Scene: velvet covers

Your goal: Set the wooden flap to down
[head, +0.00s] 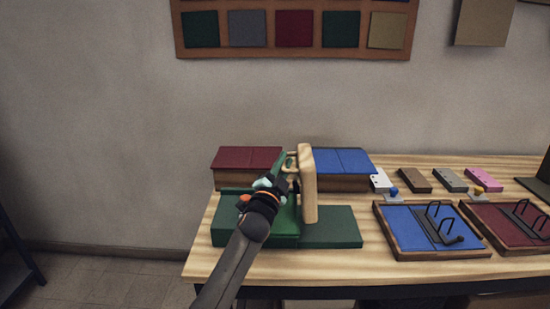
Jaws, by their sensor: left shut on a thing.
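The wooden flap (308,190) is a pale wood board standing upright, seen nearly edge-on, on a dark green base (335,228) near the left end of the table. My left gripper (282,183) reaches in from the front left and is shut on the flap at its left side. The gripper and wrist hide the exact contact and part of the base. My right gripper is not in view.
Behind stand a dark red-topped box (246,158) and a blue-topped box (342,161). To the right on the wooden table (340,280) lie a blue tray (403,220), a red tray (490,222) and several small blocks. The air above the base's right half is clear.

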